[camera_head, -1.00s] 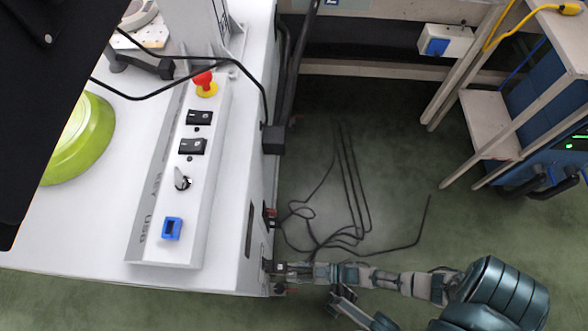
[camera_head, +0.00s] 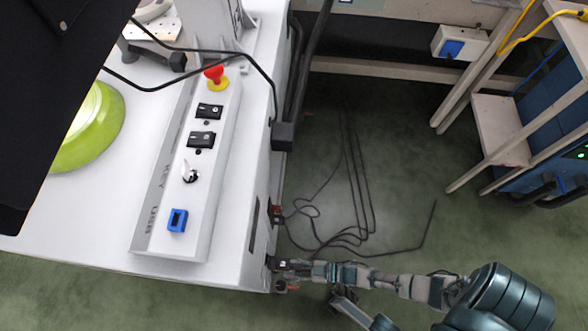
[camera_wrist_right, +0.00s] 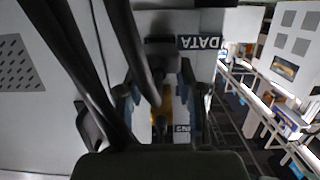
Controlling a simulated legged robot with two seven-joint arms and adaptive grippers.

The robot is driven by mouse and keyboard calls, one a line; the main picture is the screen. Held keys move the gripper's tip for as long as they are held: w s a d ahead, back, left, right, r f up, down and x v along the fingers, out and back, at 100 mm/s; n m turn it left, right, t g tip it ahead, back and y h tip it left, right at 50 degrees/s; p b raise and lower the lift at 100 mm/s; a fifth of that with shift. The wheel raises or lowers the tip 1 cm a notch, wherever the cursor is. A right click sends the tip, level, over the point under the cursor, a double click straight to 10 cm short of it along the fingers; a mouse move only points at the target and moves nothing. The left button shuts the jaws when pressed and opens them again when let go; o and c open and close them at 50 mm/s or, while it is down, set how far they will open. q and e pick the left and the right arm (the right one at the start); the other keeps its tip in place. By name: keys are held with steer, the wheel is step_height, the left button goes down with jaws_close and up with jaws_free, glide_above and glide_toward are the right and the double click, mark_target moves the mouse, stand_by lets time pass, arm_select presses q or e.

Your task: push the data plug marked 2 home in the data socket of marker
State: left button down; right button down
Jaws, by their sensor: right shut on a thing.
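My right gripper (camera_head: 284,275) is at the lower side face of the white machine, at its near end. In the right wrist view the gripper (camera_wrist_right: 160,112) is shut on the data plug, which is mostly hidden between the fingers and behind a dark cable. A yellow part (camera_wrist_right: 168,100) shows between the fingers. A DATA label (camera_wrist_right: 200,43) is on the machine's face, just beyond the fingertips. A dark block (camera_wrist_right: 160,48) beside it seems to be the data socket. I cannot tell how deep the plug sits. My left gripper is not in view.
A sloped control panel (camera_head: 150,240) with a red stop button (camera_head: 214,72) and a blue USB port (camera_head: 177,220) lies on the machine top. A green pan (camera_head: 108,125) is at left. Loose black cables (camera_head: 350,200) lie on the floor. A shelf rack (camera_head: 500,130) stands at right.

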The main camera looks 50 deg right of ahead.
steer(key=shift+x, duration=0.85)
steer(key=c, duration=0.7)
jaws_free()
steer(key=shift+r, duration=0.2)
steer(key=v, duration=1.2)
steer(key=shift+f, duration=0.1)
